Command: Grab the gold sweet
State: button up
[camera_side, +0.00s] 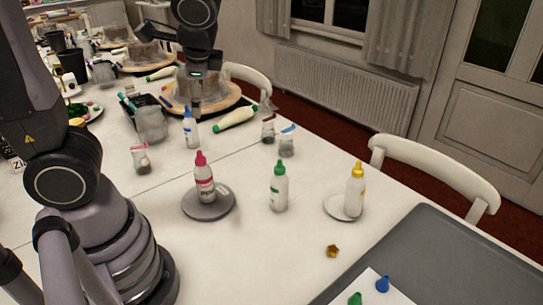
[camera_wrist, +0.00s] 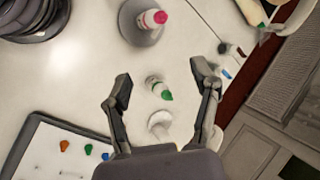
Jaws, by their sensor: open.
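The gold sweet (camera_side: 332,250) is a small gold-brown piece on the white table, just left of the grey tray's edge in the side view. I cannot make it out in the wrist view, where my gripper may cover it. My gripper (camera_wrist: 160,88) is open and empty in the wrist view, its fingers spread wide. It is above the table, with the green-capped bottle (camera_wrist: 160,89) showing between its fingers.
A grey tray (camera_side: 440,245) with white paper holds a blue sweet (camera_side: 382,284) and a green sweet (camera_side: 355,299); an orange sweet (camera_wrist: 64,145) shows in the wrist view. A pink-capped bottle (camera_side: 203,180) and a yellow-capped bottle (camera_side: 354,192) stand on saucers. Table around the gold sweet is clear.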

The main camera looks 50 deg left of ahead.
jog(key=w+d+f+m+t+y, duration=0.2)
jog(key=w+d+f+m+y, duration=0.2)
jog(key=w+f+m, duration=0.4)
jog(key=m+t+h, duration=0.6)
jog(key=m+t, duration=0.4)
jog(key=m, duration=0.9)
send_near(332, 249)
jog(key=shift+x, duration=1.05)
jog(key=x, duration=0.7)
jog(key=shift+c, duration=0.3)
jog(key=c, duration=0.8)
